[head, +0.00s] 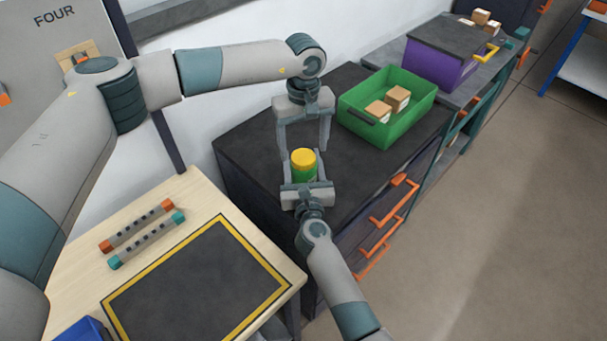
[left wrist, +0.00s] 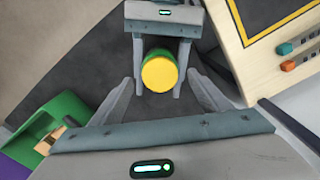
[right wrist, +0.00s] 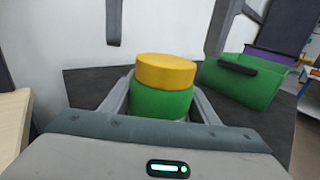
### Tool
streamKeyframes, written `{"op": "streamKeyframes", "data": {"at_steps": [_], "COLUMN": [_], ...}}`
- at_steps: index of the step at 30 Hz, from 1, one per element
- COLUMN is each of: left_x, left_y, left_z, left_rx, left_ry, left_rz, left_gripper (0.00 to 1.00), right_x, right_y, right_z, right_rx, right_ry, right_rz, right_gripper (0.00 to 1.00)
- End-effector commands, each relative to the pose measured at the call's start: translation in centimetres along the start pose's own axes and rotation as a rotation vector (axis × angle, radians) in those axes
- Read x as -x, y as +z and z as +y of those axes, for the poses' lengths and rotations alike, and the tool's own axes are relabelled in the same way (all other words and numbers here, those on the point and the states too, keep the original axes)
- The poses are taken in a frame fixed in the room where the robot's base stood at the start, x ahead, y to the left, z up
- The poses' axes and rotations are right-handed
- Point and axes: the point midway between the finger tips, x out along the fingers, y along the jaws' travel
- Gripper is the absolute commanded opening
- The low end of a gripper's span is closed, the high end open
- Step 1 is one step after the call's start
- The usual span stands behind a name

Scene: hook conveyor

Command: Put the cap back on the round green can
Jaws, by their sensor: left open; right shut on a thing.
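The round green can (head: 304,176) stands upright over the dark counter between the fingers of my right gripper (head: 307,180), which is shut on its body. The yellow cap (head: 303,157) sits on top of the can. In the right wrist view the cap (right wrist: 166,71) rests on the green body (right wrist: 162,104) with no clear gap; whether it is fully seated cannot be told. My left gripper (head: 304,151) is open and empty above the can, fingers pointing down, one on each side of the cap and apart from it. The left wrist view shows the cap (left wrist: 159,75) from above.
A green bin (head: 388,112) with small boxes stands on the counter to the right, with a purple bin (head: 428,65) beyond it. A wooden table (head: 180,225) with a yellow-edged dark mat and two bars is at left. Orange handles (head: 395,200) stick out from the counter front.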

Motion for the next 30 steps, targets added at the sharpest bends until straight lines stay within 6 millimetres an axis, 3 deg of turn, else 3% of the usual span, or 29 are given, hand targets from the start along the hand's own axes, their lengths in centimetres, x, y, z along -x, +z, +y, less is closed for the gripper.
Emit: {"op": "streamKeyframes", "data": {"at_steps": [9,15,29,30], "left_x": [5.7,8.3,9.3,9.3], "left_y": [-0.1,-0.1,-0.1,-0.1], "left_z": [0.0,0.0,0.0,0.0], "left_rx": [0.000,-0.001,-0.001,-0.001], "left_ry": [0.002,0.002,0.001,0.001], "left_rz": [0.004,0.003,0.001,0.001], "left_gripper": [0.70,0.70,0.70,0.70], "right_x": [0.0,0.0,0.0,0.0], "right_y": [-0.1,-0.1,0.0,0.0], "right_z": [0.0,0.0,0.0,0.0], "right_rx": [0.000,0.000,0.000,0.000], "right_ry": [0.000,0.000,0.000,0.000], "right_rz": [0.001,0.001,0.001,0.001], "right_gripper": [0.00,0.00,0.00,0.64]}}
